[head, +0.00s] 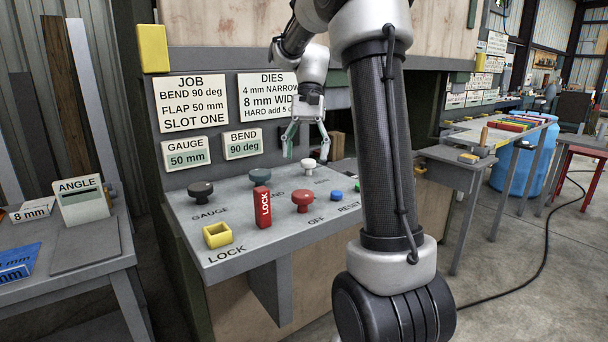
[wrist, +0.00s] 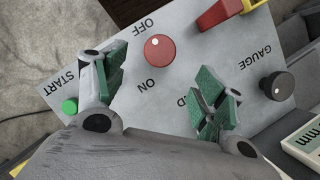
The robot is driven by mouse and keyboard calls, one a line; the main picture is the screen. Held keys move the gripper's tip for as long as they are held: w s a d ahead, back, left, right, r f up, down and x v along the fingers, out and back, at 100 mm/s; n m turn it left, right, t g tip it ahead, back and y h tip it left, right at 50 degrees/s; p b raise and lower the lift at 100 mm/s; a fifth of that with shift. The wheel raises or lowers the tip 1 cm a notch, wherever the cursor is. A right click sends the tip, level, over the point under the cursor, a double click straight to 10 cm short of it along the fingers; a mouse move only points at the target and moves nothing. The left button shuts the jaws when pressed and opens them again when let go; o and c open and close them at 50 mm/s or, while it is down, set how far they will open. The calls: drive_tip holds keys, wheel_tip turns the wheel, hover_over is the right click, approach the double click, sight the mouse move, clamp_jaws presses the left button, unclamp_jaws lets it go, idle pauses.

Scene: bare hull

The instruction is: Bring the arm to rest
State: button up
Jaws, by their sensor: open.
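My gripper (head: 305,150) hangs from my bent arm above the grey control panel (head: 235,240), in front of the upright face with the signs. Its fingers are spread with nothing between them. In the wrist view my gripper (wrist: 165,90) shows two green-padded fingers apart over the panel. A red knob (wrist: 158,48) marked ON and OFF lies beyond the fingertips. The right finger partly hides the BEND label. My upper arm hides the right part of the panel in the head view.
The panel carries a black GAUGE knob (head: 200,190), an upright red LOCK block (head: 263,207), a yellow socket (head: 217,234), a white knob (head: 308,165) and a blue button (head: 336,195). A side table (head: 100,240) stands left. A grey bench (head: 455,165) and blue drum (head: 522,165) stand right.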

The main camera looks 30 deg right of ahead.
drive_tip(key=shift+v, duration=1.3)
